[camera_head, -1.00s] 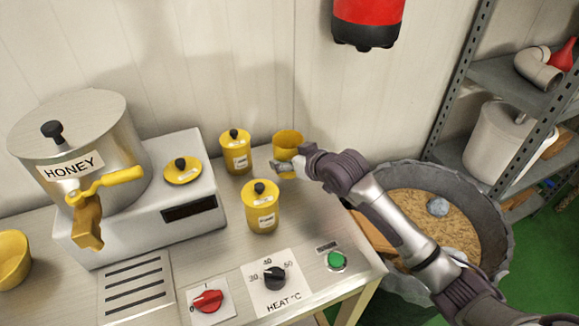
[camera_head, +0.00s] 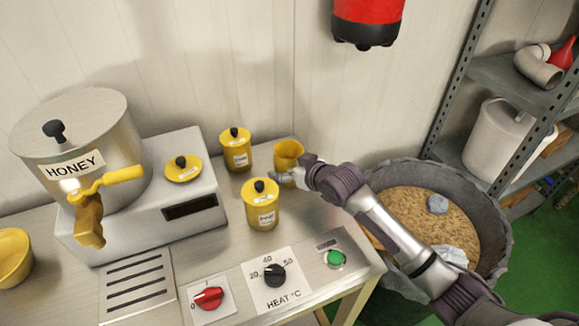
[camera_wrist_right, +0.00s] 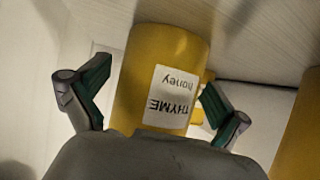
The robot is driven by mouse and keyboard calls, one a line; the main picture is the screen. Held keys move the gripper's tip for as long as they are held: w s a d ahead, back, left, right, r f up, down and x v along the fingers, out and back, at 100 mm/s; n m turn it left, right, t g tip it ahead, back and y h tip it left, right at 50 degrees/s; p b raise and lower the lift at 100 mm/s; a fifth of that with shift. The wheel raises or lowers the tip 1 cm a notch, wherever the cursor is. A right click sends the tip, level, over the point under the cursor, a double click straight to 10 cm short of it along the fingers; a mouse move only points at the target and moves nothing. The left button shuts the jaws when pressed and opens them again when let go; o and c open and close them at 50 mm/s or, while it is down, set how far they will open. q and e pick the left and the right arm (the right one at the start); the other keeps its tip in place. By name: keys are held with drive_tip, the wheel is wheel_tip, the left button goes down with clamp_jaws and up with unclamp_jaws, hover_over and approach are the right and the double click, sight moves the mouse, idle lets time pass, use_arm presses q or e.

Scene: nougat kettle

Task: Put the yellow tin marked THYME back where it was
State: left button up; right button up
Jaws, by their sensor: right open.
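The yellow THYME tin (camera_wrist_right: 160,75) shows in the right wrist view with its label upside down. It stands between the two spread fingers of my right gripper (camera_wrist_right: 150,105), with a gap visible at the left finger. In the head view this tin (camera_head: 289,150) is lidless and appears to stand on the counter near the wall. My right gripper (camera_head: 283,178) is open at its near side and hides its lower part. My left gripper is not in view.
Lidded yellow tins stand to its left (camera_head: 235,152) and in front (camera_head: 261,208). A yellow lid (camera_head: 183,170) lies on the white machine (camera_head: 140,205) beside the HONEY kettle (camera_head: 85,135). Heat controls (camera_head: 274,275) are at the counter's front. A grey bin (camera_head: 490,205) stands right.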

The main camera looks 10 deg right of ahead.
drive_tip(key=shift+r, duration=0.15)
drive_tip(key=v, duration=1.2)
drive_tip(key=shift+b, duration=0.35)
